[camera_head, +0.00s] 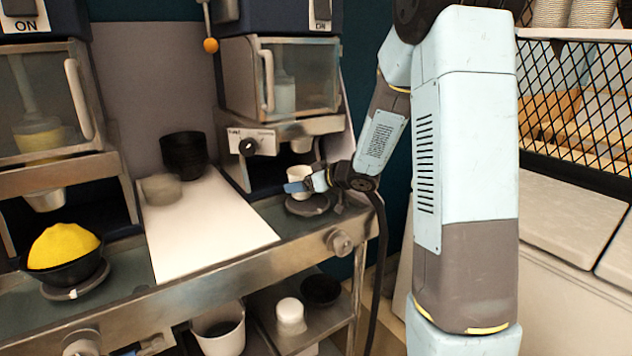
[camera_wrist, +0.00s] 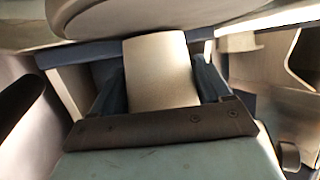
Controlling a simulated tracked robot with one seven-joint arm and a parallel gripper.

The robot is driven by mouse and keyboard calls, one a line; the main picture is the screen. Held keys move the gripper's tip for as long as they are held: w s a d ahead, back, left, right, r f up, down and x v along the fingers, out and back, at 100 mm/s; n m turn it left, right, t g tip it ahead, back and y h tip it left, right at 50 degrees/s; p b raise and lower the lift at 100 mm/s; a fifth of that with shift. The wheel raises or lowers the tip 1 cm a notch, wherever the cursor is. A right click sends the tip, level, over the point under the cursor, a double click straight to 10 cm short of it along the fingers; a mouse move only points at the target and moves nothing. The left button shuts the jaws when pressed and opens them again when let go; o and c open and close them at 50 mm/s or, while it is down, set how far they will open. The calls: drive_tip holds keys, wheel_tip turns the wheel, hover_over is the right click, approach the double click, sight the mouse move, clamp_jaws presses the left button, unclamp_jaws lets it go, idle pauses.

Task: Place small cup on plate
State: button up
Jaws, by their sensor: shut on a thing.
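The small white cup (camera_head: 300,180) is at the right-hand machine, just above or on a round dark grey plate (camera_head: 307,207); I cannot tell whether they touch. My gripper (camera_head: 308,184) reaches in from the right and is shut on the cup. In the wrist view the pale cup (camera_wrist: 160,72) fills the space between the two dark fingers of my gripper (camera_wrist: 162,85). Part of the cup is hidden by the fingers in the head view.
A dispensing machine (camera_head: 283,85) hangs over the plate. A white board (camera_head: 200,222) lies left of it, with stacked black bowls (camera_head: 183,153) and a clear cup (camera_head: 161,188). A black bowl of yellow topping (camera_head: 64,246) stands at the left machine. A shelf below holds several containers.

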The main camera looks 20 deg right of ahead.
drive_tip(key=shift+f, duration=0.2)
drive_tip(key=o, duration=1)
drive_tip(key=shift+o, duration=0.2)
drive_tip(key=shift+r, duration=0.1)
